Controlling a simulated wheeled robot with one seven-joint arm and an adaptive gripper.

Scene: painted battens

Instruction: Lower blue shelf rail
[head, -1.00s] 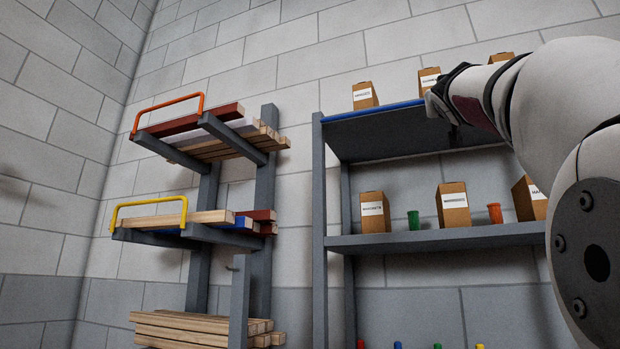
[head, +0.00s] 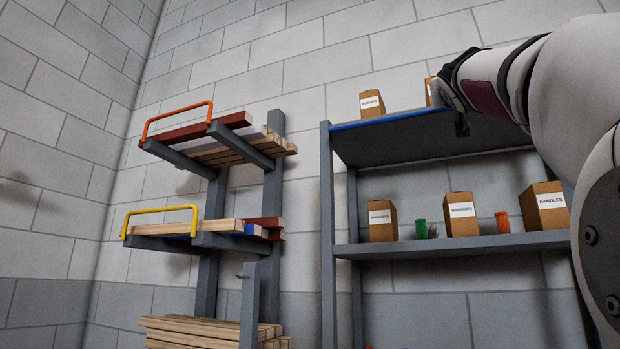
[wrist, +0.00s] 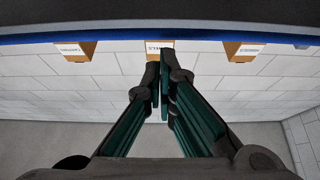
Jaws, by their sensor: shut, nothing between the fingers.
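The blue rail (head: 392,120) is a thin strip along the front edge of the grey top shelf in the head view. It also runs across the top of the wrist view (wrist: 110,37), level and close to the shelf edge. My gripper (wrist: 160,72) is shut with its fingers together and nothing between them. In the wrist view its tips end just short of the blue strip, near its middle; I cannot tell whether they touch it. In the head view my dark hand covers part of the rail's right portion, and the rail's right end is hidden behind my arm.
Labelled cardboard boxes (head: 371,103) stand on the top shelf, behind the rail. The lower shelf (head: 400,249) holds more boxes, a green cup (head: 421,229) and an orange cup (head: 502,222). A batten rack (head: 209,270) with orange (head: 180,106) and yellow (head: 160,208) hoops stands left.

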